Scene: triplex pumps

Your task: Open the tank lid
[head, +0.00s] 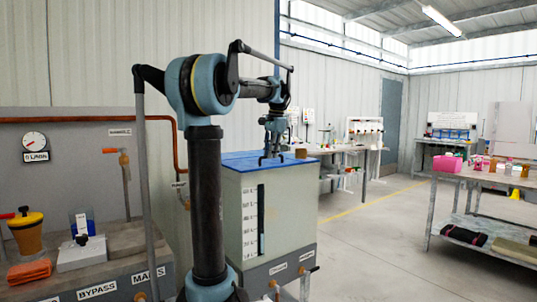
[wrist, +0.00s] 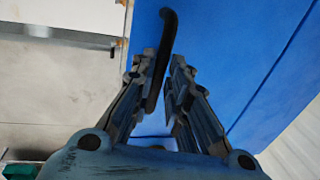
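The tank (head: 290,205) is a pale box with a level scale on its front, and its blue lid (head: 240,163) lies flat on top. My gripper (head: 271,152) is low over the lid in the head view. In the wrist view the blue lid (wrist: 235,60) fills the middle and right. A black curved handle (wrist: 168,30) on the lid runs down between the fingers of my gripper (wrist: 165,60). The handle lies close along the left finger, with a gap to the right finger.
A small brown block (head: 300,153) sits at the tank top's right edge. A bench (head: 80,275) with valves and an orange-yellow pot (head: 26,232) stands at the left. A table (head: 490,180) with pink and red items stands at the right. The floor (head: 375,240) between is clear.

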